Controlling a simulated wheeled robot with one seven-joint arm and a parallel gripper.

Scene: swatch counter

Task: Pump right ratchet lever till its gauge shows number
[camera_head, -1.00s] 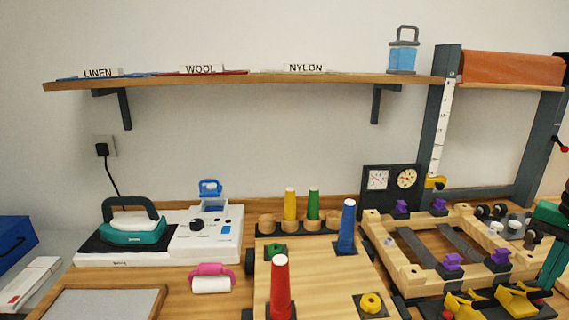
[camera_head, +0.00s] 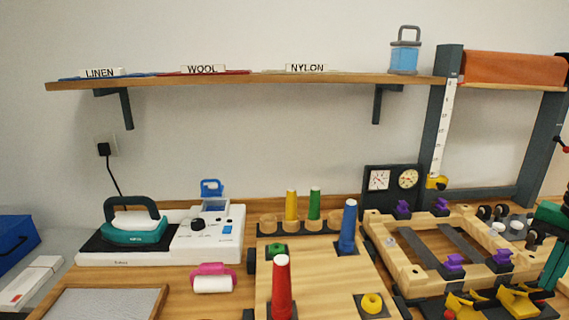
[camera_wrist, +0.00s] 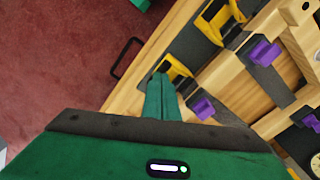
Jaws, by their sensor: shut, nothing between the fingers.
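Two yellow ratchet levers on dark bases stand at the counter's front right: the left one (camera_head: 460,304) and the right one (camera_head: 518,299). In the wrist view the right lever (camera_wrist: 180,68) is beside my fingertips, and the left lever (camera_wrist: 222,20) is farther off. My gripper (camera_wrist: 161,78) is shut and empty, its fingertips close to the right lever; I cannot tell whether they touch. In the head view my green gripper (camera_head: 550,272) shows at the right edge.
A wooden frame (camera_head: 385,240) with purple clamps (camera_head: 453,262) lies just behind the levers. Coloured cones, including a red one (camera_head: 281,285), stand to its left. A black handle (camera_wrist: 125,58) sticks out from the counter front. Open floor (camera_wrist: 60,60) lies beyond it.

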